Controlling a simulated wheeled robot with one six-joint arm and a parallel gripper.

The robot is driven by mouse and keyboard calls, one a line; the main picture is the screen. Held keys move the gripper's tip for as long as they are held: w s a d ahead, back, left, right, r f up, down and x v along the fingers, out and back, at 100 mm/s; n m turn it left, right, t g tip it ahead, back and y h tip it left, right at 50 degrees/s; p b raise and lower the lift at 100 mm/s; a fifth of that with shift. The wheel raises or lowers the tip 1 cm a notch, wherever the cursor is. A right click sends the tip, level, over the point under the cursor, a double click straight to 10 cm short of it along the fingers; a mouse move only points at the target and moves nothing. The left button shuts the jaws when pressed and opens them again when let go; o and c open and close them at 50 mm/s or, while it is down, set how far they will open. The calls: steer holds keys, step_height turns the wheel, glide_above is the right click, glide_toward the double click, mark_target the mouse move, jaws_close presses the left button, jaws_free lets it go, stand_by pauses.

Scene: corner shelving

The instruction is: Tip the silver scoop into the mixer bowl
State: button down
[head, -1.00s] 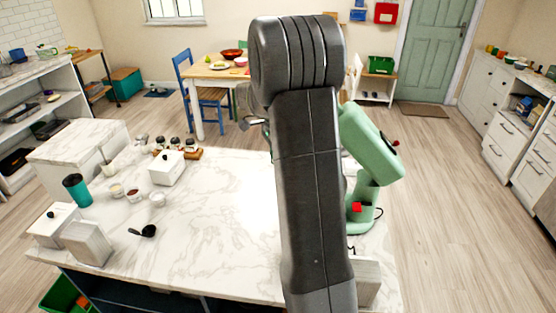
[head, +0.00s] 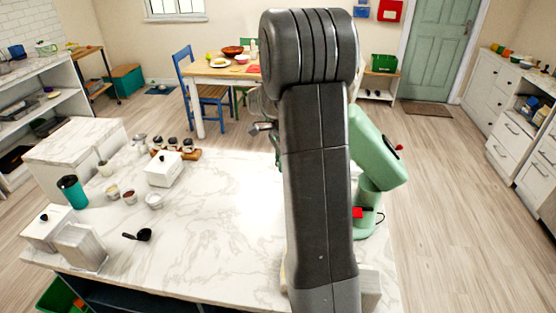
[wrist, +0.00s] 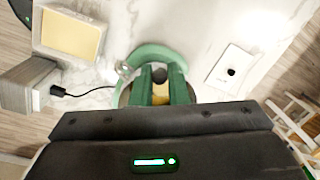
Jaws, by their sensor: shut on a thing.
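The mint-green mixer (head: 378,150) stands on the marble island, partly behind my arm in the head view. Its bowl is hidden there. In the wrist view, a rounded green part (wrist: 150,52) of the mixer lies just beyond my gripper (wrist: 160,76). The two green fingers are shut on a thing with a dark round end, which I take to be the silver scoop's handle. The scoop's pan and its tilt cannot be made out. Whether it is over the bowl cannot be told.
A black cord (wrist: 80,94) runs beside the mixer. The island's middle is clear (head: 225,215).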

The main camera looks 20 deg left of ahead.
steer(key=d+y+b, duration=0.1)
steer(key=s+d+t+y+b, duration=0.1)
steer(key=d+y+b, duration=0.2)
steer(key=d+y, duration=0.1)
steer(key=shift+s+d+r+t+b, duration=0.15)
steer(key=shift+s+r+t+b, duration=0.15)
steer(key=shift+s+t+b, duration=0.1)
steer(key=d+y+b, duration=0.1)
steer(key=b, duration=0.2)
steer(key=shift+s+f, duration=0.1)
steer(key=shift+s, duration=0.05)
stand_by(0.3)
steer(key=shift+d+f+t+y+b, duration=0.1)
steer(key=shift+d+t+y+b, duration=0.3)
steer(key=shift+b, duration=0.65)
steer(key=shift+s+d+f+y+b, duration=0.2)
steer(key=shift+y+b, duration=0.2)
steer(key=shift+b, duration=0.8)
